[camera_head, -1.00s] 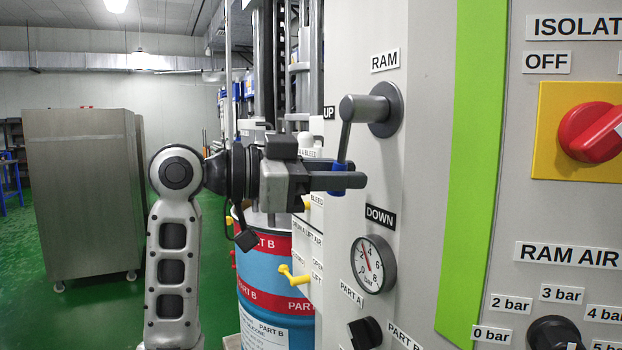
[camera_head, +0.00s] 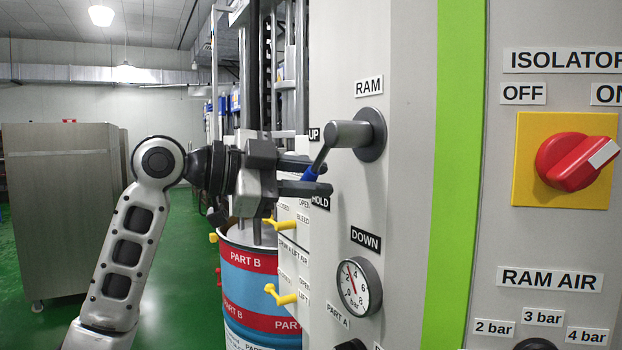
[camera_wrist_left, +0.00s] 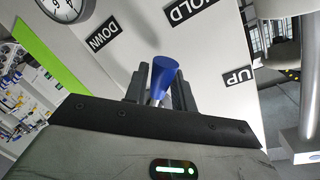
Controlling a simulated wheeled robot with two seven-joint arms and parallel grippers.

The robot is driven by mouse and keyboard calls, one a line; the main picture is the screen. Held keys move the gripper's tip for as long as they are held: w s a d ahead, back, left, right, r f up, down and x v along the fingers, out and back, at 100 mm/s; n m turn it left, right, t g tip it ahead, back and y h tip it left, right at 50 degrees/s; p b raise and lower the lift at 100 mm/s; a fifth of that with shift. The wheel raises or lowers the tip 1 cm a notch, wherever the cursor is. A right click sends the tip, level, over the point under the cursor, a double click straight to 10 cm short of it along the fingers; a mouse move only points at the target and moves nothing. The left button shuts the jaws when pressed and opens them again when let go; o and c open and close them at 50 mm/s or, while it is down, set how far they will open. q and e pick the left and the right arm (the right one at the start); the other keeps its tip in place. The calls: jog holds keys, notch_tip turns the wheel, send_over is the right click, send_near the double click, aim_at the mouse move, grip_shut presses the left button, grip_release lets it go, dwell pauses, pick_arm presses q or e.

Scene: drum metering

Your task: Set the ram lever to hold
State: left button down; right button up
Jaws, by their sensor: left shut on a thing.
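The ram lever is a grey hub (camera_head: 350,134) on a round plate under the RAM label (camera_head: 368,87), with an arm ending in a blue grip (camera_head: 310,173). The arm slants down and left, and its tip is beside the HOLD label (camera_head: 320,202). The UP label (camera_head: 314,134) is above and the DOWN label (camera_head: 365,240) is below. My left gripper (camera_head: 308,177) is shut on the blue grip. In the left wrist view the blue grip (camera_wrist_left: 165,72) shows between the fingers. My right gripper is not in view.
A pressure gauge (camera_head: 358,288) sits below the DOWN label. The red isolator knob (camera_head: 577,160) is at the right on a yellow plate. Yellow valve handles (camera_head: 280,224) and the PART B drum (camera_head: 250,285) stand behind, close under my left gripper.

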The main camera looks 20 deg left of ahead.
pick_arm(q)
jog(key=shift+r, duration=0.1)
jog(key=c, duration=1.2)
grip_release()
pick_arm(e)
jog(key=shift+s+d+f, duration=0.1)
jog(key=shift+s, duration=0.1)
pick_arm(q)
jog(key=shift+s, duration=0.1)
jog(key=shift+s+a, duration=0.15)
jog(key=shift+a, duration=0.15)
jog(key=b+v, duration=0.3)
jog(key=v, duration=1.2)
jog(key=shift+s+b, duration=0.15)
jog(key=shift+b, duration=0.15)
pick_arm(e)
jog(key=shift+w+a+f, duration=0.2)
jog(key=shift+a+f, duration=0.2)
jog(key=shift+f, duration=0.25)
